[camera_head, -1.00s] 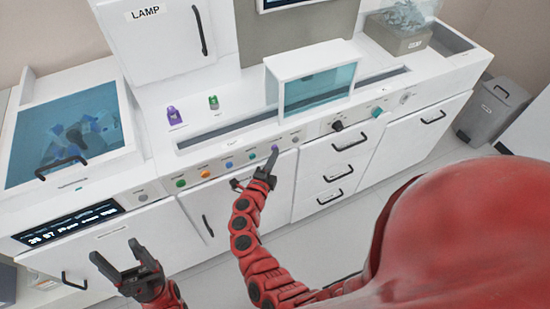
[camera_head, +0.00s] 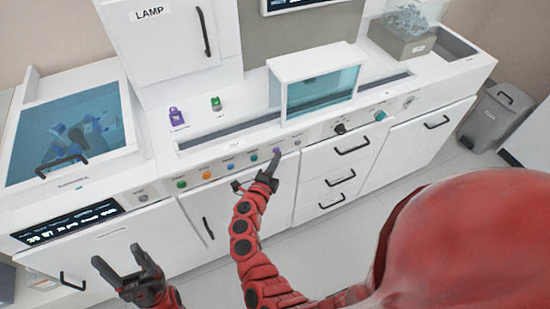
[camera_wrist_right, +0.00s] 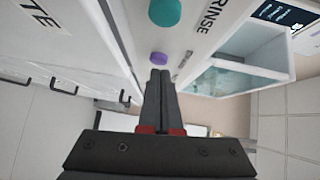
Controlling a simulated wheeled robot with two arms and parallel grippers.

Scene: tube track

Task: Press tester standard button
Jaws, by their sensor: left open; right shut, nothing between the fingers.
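A row of coloured buttons runs along the front panel of the white counter (camera_head: 150,172): green (camera_head: 181,184), orange (camera_head: 206,175), blue (camera_head: 228,167), teal (camera_head: 252,157), purple (camera_head: 276,150) and grey (camera_head: 297,143). Their labels are too small to read in the head view. My right gripper (camera_head: 273,161) is shut and empty, its tips at the purple button. In the right wrist view the shut fingertips (camera_wrist_right: 160,74) lie just below the purple button (camera_wrist_right: 159,58); contact is unclear. A teal button (camera_wrist_right: 164,11) is near the word RINSE. My left gripper (camera_head: 116,253) is open and empty.
A black knob (camera_head: 340,128) and a teal knob (camera_head: 380,115) are further right on the panel. A glass-fronted box (camera_head: 318,90) stands above the slot. Door and drawer handles (camera_head: 352,147) stick out below. A grey bin (camera_head: 493,116) stands on the floor at right.

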